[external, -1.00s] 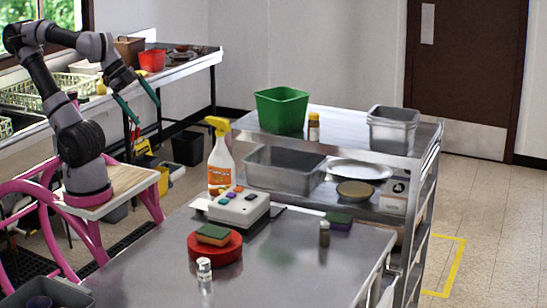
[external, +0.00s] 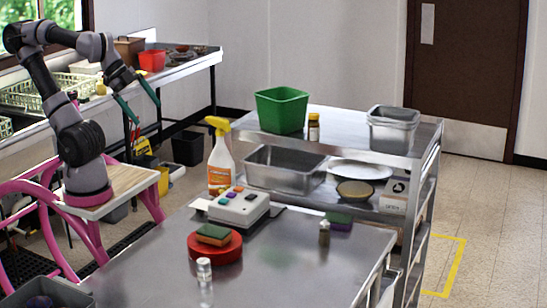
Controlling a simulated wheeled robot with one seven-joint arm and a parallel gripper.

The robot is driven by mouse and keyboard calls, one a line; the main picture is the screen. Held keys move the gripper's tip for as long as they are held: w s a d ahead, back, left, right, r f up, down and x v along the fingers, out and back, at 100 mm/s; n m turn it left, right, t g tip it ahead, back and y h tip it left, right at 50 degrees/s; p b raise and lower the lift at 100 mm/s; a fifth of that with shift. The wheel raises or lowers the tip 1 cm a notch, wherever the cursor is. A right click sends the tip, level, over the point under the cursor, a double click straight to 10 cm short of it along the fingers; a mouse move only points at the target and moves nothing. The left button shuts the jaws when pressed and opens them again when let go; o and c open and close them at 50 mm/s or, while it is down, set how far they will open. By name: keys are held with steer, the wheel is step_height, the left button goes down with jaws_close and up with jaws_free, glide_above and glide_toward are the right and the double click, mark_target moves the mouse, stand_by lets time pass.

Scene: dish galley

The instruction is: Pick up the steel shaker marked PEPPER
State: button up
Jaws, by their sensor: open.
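Two small shakers stand upright on the near steel table. One shaker (external: 205,271), with a pale top, is near the front edge. The other shaker (external: 324,233), darker and steel-like, stands farther back and to the right. Both are too small for me to read any marking, so I cannot tell which is PEPPER. My gripper (external: 148,113), with teal fingers, is open and empty. It hangs at the upper left, well apart from both shakers.
A spray bottle (external: 220,165) stands behind. The table's front right is clear.

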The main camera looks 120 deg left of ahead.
steer(key=shift+c, duration=1.2)
